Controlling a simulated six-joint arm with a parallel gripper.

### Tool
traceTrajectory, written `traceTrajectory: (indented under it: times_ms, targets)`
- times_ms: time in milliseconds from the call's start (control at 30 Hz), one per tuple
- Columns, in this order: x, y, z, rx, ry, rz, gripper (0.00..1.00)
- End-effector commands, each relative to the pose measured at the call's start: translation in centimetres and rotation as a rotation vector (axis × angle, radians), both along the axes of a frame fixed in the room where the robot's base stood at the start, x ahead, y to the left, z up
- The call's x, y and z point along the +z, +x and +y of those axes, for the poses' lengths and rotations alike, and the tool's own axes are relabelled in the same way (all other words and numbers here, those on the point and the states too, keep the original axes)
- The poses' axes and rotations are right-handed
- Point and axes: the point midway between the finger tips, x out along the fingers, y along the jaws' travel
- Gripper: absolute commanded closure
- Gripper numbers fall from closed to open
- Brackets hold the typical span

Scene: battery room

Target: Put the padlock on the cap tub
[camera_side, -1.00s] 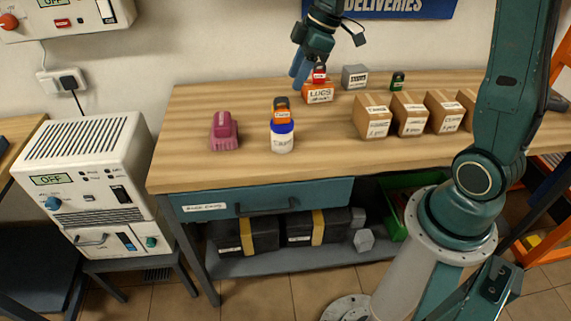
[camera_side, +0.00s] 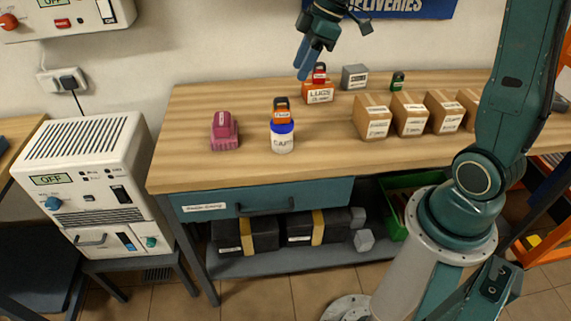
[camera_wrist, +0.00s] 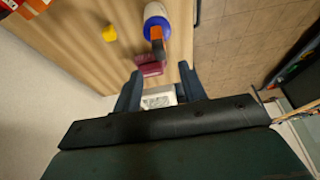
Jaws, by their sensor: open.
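The cap tub (camera_side: 283,143) is a white jar with a blue lid, standing upright near the middle of the table. An orange padlock (camera_side: 281,117) with a dark shackle sits upright on its lid. In the wrist view the blue-lidded tub (camera_wrist: 157,12) and the orange padlock (camera_wrist: 157,46) show near the top. My gripper (camera_side: 303,72) is open and empty, raised above the table at the back, behind and apart from the tub and padlock. In the wrist view its two fingers (camera_wrist: 157,85) stand apart with nothing held between them.
A red padlock (camera_side: 319,77) rests on the orange LUGS box (camera_side: 319,93), close to my fingers. A grey box (camera_side: 355,77), a green padlock (camera_side: 397,82) and several cardboard boxes (camera_side: 372,117) stand right. A maroon object (camera_side: 224,131) stands left. A yellow object (camera_wrist: 109,33) shows in the wrist view.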

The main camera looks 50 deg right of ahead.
Motion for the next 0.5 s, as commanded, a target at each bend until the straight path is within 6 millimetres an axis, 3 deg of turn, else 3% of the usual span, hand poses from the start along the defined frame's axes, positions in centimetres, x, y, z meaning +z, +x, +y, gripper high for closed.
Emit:
traceTrajectory:
  times_ms: [267,500]
  targets:
    - [2.1,-2.8,1.7,-0.096,-0.025,0.0,0.59]
    - [4.3,-7.4,3.6,-0.262,-0.045,-0.012,0.59]
